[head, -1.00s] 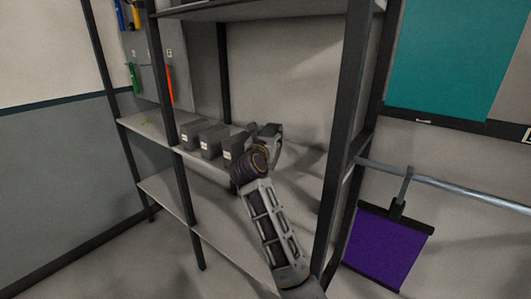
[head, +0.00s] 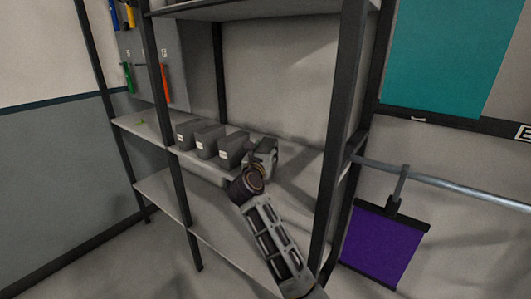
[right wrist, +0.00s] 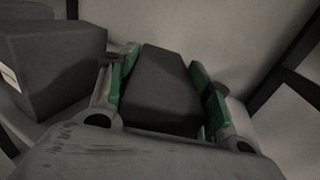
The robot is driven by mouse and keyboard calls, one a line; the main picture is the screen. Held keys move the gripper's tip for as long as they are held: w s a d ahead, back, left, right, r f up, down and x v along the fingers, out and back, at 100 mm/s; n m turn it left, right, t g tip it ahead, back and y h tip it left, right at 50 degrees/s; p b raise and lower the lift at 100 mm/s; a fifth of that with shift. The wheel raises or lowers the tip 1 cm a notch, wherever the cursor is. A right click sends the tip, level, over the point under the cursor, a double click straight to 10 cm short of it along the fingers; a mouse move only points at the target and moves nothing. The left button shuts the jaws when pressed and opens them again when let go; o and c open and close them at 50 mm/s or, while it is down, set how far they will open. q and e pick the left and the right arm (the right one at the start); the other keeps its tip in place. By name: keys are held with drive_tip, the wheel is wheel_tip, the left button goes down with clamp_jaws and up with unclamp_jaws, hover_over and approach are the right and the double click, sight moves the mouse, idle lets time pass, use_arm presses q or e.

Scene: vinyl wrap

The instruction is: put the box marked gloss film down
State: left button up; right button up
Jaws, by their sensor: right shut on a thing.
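My right gripper (head: 265,158) is over the middle shelf, just right of a row of dark boxes. In the right wrist view its green-padded fingers (right wrist: 160,85) are shut on a dark grey box (right wrist: 160,88), one finger on each side. No label shows on this box, so I cannot read its marking. In the head view the held box is mostly hidden by the gripper. It is low at the shelf, but I cannot tell whether it touches the surface. My left gripper is not in view.
Three dark boxes with pale labels, the nearest (head: 235,149) beside my gripper, stand on the middle shelf (head: 300,165). One also shows close left in the wrist view (right wrist: 60,65). A dark rack post (head: 340,120) stands to the right. Bare shelf lies between.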

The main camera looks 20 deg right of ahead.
use_arm(q)
drive_tip(key=shift+w+d+r, duration=0.1)
drive_tip(key=shift+w, duration=0.2)
use_arm(e)
drive_tip(key=shift+f, duration=0.2)
drive_tip(key=shift+f, duration=0.1)
drive_tip(key=o, duration=1.2)
drive_tip(key=shift+c, duration=0.2)
